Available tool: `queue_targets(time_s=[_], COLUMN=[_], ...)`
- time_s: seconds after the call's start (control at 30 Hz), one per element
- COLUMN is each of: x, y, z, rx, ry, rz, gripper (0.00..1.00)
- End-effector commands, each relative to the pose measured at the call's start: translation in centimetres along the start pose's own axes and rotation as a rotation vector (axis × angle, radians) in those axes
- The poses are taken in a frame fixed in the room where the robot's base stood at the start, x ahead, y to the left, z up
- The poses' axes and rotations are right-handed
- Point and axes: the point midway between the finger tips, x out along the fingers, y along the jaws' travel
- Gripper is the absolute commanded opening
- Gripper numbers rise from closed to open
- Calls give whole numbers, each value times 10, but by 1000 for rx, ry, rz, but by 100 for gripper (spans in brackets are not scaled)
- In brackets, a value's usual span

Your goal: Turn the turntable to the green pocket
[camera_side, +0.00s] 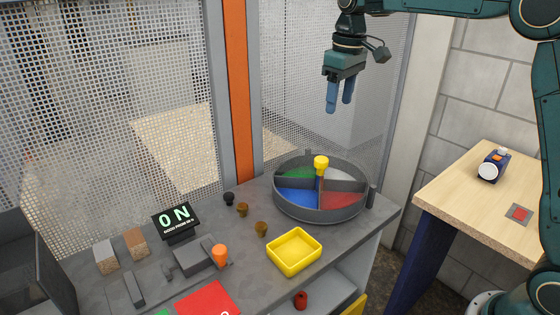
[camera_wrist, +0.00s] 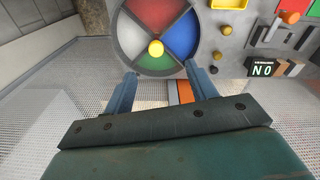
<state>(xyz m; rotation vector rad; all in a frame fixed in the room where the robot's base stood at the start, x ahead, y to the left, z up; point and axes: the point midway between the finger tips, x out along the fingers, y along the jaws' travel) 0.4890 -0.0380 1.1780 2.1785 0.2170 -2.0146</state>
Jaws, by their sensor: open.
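The turntable (camera_side: 318,213) is a round grey tray on the grey bench, split by walls into green (camera_side: 298,174), white (camera_side: 340,174), red (camera_side: 338,200) and blue (camera_side: 297,198) pockets. A yellow knob (camera_side: 321,163) stands at its centre. The wrist view also shows the turntable (camera_wrist: 116,18) and its yellow knob (camera_wrist: 156,48), with the green pocket (camera_wrist: 156,64) nearest my fingers. My gripper (camera_side: 339,108) is open and empty, pointing down well above the turntable. Its two blue fingers (camera_wrist: 158,85) also show in the wrist view, apart from the knob. The pockets look empty.
A yellow tray (camera_side: 294,252) sits in front of the turntable. Small brown knobs (camera_side: 261,228), an orange peg (camera_side: 220,256) and a sign (camera_side: 177,220) stand to the left. A mesh fence (camera_side: 100,120) is behind. A wooden table (camera_side: 480,200) stands at right.

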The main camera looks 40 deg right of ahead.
Motion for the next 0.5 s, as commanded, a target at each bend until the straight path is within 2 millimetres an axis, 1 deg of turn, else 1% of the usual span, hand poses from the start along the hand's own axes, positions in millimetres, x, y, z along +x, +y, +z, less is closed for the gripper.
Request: queue_targets(time_s=[0.03, 0.2, 0.33, 0.5], x=[8, 29, 39, 44], y=[4, 15, 20, 22], z=[-9, -30, -40, -44], rx=[-5, -26, -36, -42], ry=[-15, -51, -67, -75], rz=[-4, -16, -22, -25], gripper=[57, 57, 57, 57])
